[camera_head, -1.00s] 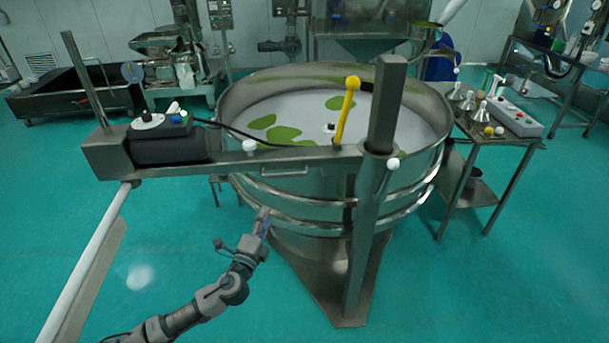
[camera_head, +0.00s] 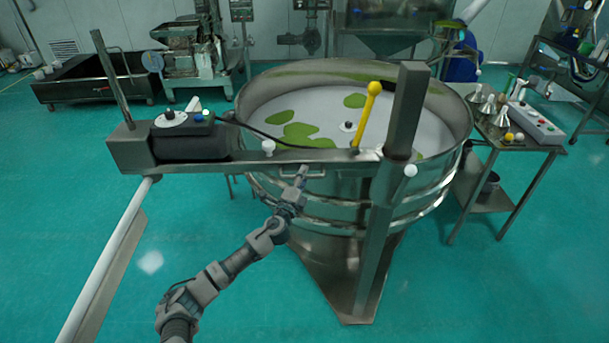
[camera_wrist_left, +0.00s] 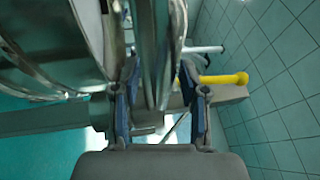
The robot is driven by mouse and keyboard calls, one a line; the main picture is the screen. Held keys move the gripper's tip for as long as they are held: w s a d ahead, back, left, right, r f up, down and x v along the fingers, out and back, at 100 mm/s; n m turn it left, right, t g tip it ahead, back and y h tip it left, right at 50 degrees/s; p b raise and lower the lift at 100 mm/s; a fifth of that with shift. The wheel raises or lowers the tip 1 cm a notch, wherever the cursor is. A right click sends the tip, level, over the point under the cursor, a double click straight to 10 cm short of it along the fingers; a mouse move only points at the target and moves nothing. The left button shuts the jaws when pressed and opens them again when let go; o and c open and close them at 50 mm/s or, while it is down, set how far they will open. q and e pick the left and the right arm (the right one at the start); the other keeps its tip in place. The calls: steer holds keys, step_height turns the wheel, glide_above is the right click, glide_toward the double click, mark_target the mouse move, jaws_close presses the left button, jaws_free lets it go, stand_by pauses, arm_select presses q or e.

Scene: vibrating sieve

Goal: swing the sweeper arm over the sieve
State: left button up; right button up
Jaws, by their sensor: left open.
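The sweeper arm (camera_head: 235,163) is a grey beam running left from an upright post (camera_head: 406,110), across the near side of the round steel sieve (camera_head: 455,110). A yellow-knobbed lever (camera_head: 366,118) stands on the beam; it also shows in the left wrist view (camera_wrist_left: 225,78). A small bar handle (camera_head: 317,173) sits on the beam's near face. My left gripper (camera_head: 303,172) is open at this handle, pointing up at it. In the wrist view its fingers (camera_wrist_left: 158,100) stand apart in front of the beam; I cannot tell whether the handle lies between them. My right gripper is out of view.
A black control box (camera_head: 185,138) rides on the beam's left end. Green patches (camera_head: 300,132) lie on the sieve's white surface. A side table (camera_head: 515,140) with funnels and a button box stands at right.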

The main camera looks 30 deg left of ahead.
arm_select(q)
steer(key=shift+w+a+f, duration=0.15)
steer(key=shift+a, duration=0.4)
steer(key=shift+d+r, duration=0.2)
steer(key=shift+d, duration=0.55)
jaws_close()
steer(key=shift+d, duration=0.15)
steer(key=shift+a, duration=0.2)
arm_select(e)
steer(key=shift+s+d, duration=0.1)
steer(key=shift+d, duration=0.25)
arm_select(q)
steer(key=shift+a, duration=0.2)
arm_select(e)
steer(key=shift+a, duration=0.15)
